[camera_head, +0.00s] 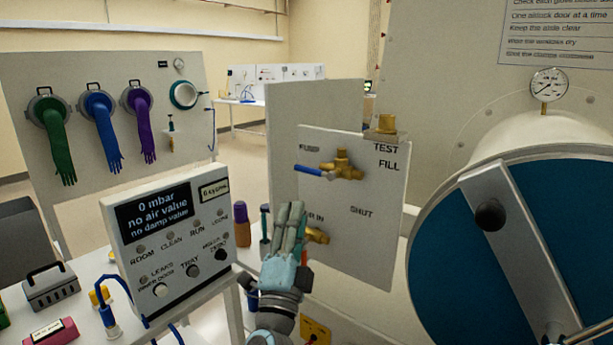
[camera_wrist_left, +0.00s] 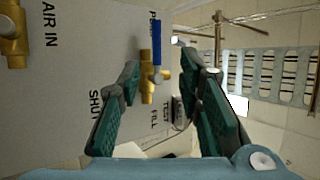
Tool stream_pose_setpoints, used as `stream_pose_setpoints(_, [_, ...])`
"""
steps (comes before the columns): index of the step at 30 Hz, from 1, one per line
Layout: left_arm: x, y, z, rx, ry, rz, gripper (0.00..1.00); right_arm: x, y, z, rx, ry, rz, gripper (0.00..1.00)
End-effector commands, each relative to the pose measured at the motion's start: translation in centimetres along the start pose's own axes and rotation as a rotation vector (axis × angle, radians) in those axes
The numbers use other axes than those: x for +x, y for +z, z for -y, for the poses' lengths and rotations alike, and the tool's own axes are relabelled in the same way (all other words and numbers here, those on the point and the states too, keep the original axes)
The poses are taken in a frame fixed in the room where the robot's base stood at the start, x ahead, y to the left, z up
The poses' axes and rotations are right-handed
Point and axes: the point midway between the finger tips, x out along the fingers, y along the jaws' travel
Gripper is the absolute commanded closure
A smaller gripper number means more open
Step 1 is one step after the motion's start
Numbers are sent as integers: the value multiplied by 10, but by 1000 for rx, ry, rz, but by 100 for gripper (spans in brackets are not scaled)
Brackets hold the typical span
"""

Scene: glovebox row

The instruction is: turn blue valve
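The blue valve has a blue lever (camera_head: 312,170) on a brass body (camera_head: 345,168), mounted on an upright white panel (camera_head: 375,235). The lever points left from the body, towards the lettering at upper left. My left gripper (camera_head: 291,207) is in front of the panel, below and left of the lever, fingers pointing up in the head view. In the left wrist view the gripper (camera_wrist_left: 163,68) is open and empty. The blue lever (camera_wrist_left: 157,42) and brass body (camera_wrist_left: 148,80) appear between its fingers, beyond the tips; contact is not visible. My right gripper is not in view.
A second brass valve (camera_head: 317,236) by "AIR IN" is partly hidden behind my left gripper. A display box (camera_head: 165,235) stands left of it. A large blue round door (camera_head: 450,235) with a grey bar is at right. A gauge (camera_head: 549,85) sits above it.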

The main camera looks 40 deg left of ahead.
Motion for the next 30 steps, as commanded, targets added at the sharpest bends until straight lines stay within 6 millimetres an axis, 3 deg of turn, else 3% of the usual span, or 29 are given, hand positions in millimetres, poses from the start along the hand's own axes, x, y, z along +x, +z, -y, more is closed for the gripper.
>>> stream_pose_setpoints(9, [89, 0, 2, -1, 3, 2, 68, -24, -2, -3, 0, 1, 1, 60])
stream_pose_setpoints(13, [114, 0, 0, -2, 4, 2, 68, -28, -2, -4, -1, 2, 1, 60])
stream_pose_setpoints(18, [129, 0, -2, -2, 5, 1, 68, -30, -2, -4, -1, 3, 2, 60])
stream_pose_setpoints(26, [130, 0, -3, -2, 7, 0, 68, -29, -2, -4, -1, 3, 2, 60])
stream_pose_setpoints(30, [130, 0, -3, -2, 7, 0, 90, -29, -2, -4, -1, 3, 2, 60])
